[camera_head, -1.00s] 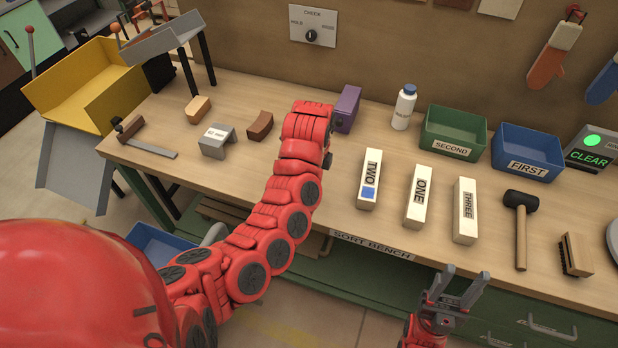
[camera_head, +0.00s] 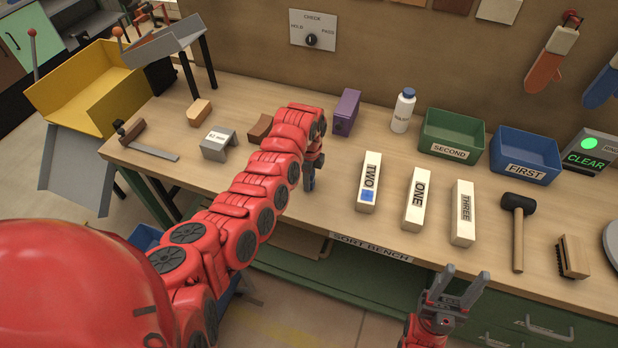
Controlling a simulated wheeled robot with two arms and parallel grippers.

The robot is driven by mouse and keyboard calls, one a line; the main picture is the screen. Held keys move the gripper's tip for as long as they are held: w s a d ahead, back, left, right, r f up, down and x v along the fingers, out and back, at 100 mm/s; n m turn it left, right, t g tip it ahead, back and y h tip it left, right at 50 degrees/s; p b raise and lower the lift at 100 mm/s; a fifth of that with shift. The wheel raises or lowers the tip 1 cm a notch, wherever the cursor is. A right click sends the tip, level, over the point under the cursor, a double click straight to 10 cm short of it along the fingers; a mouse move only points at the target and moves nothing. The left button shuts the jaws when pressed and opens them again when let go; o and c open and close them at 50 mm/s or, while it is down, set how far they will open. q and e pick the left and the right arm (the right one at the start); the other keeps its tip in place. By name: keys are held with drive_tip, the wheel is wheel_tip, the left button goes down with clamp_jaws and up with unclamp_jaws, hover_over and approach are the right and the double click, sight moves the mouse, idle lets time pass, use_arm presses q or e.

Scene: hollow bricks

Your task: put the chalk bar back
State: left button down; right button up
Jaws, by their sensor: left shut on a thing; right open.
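Three chalk-white bars lie apart in a row on the bench: the bar marked TWO (camera_head: 371,172) with a blue patch, the bar marked ONE (camera_head: 416,200) and the bar marked THREE (camera_head: 462,214). I cannot tell which one the task names. My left gripper (camera_head: 309,183) points down over the bench, left of the bar marked TWO and apart from it. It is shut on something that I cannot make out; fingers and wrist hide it. My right gripper (camera_head: 459,286) is open and empty before the bench's front edge.
A purple block (camera_head: 346,113), a white bottle (camera_head: 403,110), a green SECOND bin (camera_head: 450,136) and a blue FIRST bin (camera_head: 526,157) stand at the back. A mallet (camera_head: 518,225) and a brush (camera_head: 572,256) lie right. A grey bridge-shaped block (camera_head: 218,144) stands left.

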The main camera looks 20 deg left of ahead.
use_arm(q)
drive_tip(key=shift+f, duration=0.15)
drive_tip(key=c, duration=0.6)
unclamp_jaws()
drive_tip(key=shift+o, duration=0.2)
